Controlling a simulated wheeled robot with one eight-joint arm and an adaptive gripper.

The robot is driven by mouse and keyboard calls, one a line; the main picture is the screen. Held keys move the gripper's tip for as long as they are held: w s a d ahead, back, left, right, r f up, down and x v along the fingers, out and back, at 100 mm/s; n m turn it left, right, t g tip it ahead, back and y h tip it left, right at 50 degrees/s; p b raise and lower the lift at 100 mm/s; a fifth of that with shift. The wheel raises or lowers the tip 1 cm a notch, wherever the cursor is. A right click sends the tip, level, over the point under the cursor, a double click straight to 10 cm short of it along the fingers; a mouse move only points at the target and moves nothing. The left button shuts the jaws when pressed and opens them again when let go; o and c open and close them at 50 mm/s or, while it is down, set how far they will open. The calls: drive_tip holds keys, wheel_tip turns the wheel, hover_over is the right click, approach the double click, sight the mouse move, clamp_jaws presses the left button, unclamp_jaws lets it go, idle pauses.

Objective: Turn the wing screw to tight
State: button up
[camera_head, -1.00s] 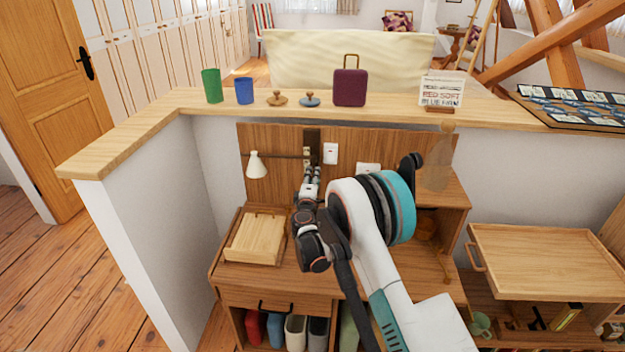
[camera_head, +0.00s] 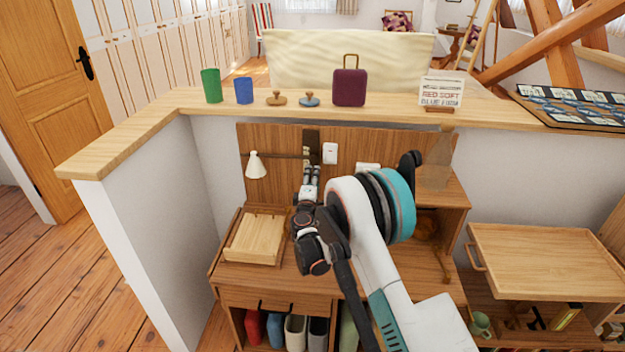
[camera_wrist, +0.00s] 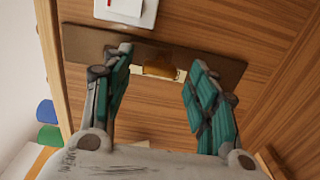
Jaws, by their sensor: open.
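The wing screw (camera_wrist: 160,67) shows as a brass-brown piece on a pale strip on a dark mounting plate (camera_wrist: 215,68) in the wrist view. My gripper (camera_wrist: 159,62) is open, with one teal-padded finger on each side of the screw and a clear gap to each. No contact shows. In the head view my gripper (camera_head: 312,170) points at the lower part of the dark plate (camera_head: 312,136) on the wooden back panel. The screw is too small there to make out its turn.
A white lamp (camera_head: 256,165) hangs left of the plate and a white switch (camera_head: 330,153) is close on its right. A wooden tray (camera_head: 255,238) lies on the desk at left. Cups, stamps and a purple case (camera_head: 350,88) stand on the ledge above.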

drive_tip(key=s, duration=1.1)
drive_tip(key=shift+a, duration=0.2)
